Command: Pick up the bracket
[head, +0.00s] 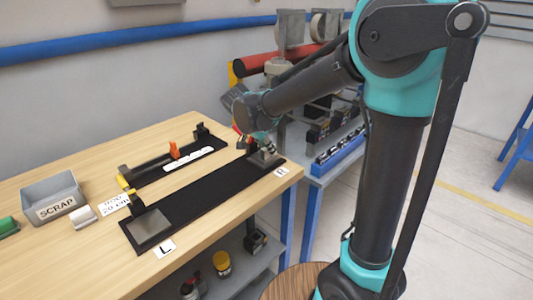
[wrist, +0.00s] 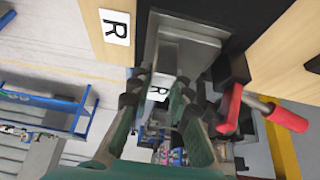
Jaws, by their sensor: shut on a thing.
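In the head view this bracket (head: 266,159) is small and partly hidden by my gripper.
A red-handled clamp (wrist: 275,114) stands close beside the fingers. A grey plate (head: 148,228) lies at the mat's L end. The wooden table (head: 60,178) also holds a grey SCRAP bin (head: 56,211). A shelf with a blue rail (head: 340,153) stands beyond the table's right edge.

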